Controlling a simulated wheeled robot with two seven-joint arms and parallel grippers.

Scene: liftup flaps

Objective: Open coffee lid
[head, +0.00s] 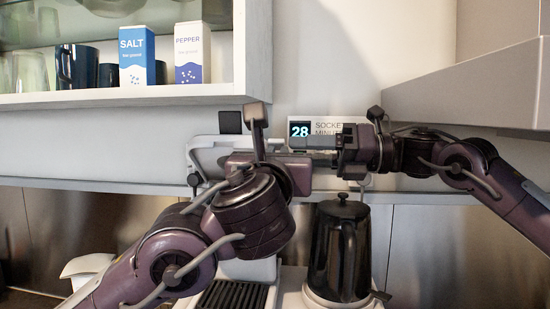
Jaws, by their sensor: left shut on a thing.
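The white coffee machine (206,155) stands at the back wall, largely hidden behind my arms. Its top edge shows left of my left gripper, and a dark ribbed drip tray (233,295) shows at the bottom. Its lid cannot be made out clearly behind the grippers. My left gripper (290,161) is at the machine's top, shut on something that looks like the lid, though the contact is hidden. My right gripper (308,144) reaches in from the right, pointing left, close to the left gripper. Its finger gap cannot be judged.
A black kettle (337,262) stands on a white base below my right gripper. A shelf (150,97) with a salt box (137,55), a pepper box (191,54) and mugs hangs upper left. A display (299,129) reads 28. A grey hood (470,90) juts out upper right.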

